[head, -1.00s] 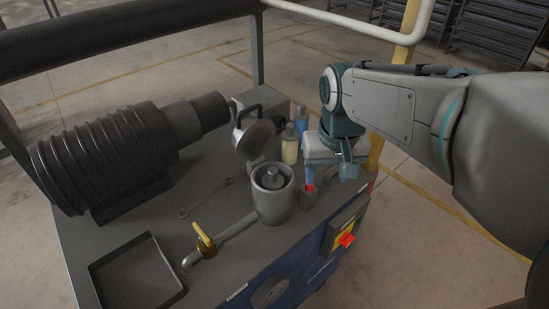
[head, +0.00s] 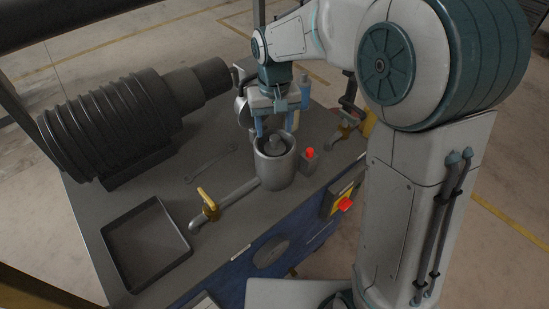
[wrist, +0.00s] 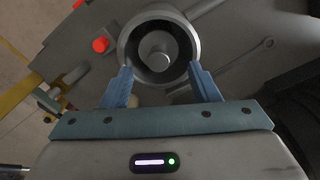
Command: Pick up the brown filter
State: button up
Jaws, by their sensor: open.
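I see no clearly brown filter. A grey metal canister (head: 275,172) stands upright near the table's front edge. Its open top shows a dark ring-shaped inside and a grey round knob (wrist: 160,61) in the middle; I cannot tell whether this is the filter. My gripper (head: 275,128) points down with blue fingers over the canister's mouth. In the wrist view the fingers (wrist: 160,73) are spread apart, one on each side of the canister's near rim, with nothing between them but the view of the canister (wrist: 129,38). Whether they touch the rim is unclear.
A pipe with a yellow-handled valve (head: 208,204) runs left from the canister. A red-button box (head: 309,160) stands close on its right.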

aim_at(275, 138)
jog(key=shift+d+f+p, duration=0.1)
jog(key=shift+f+p, duration=0.6)
jog(key=shift+f, duration=2.5)
jog(key=shift+c, duration=0.2)
jog(key=c, duration=1)
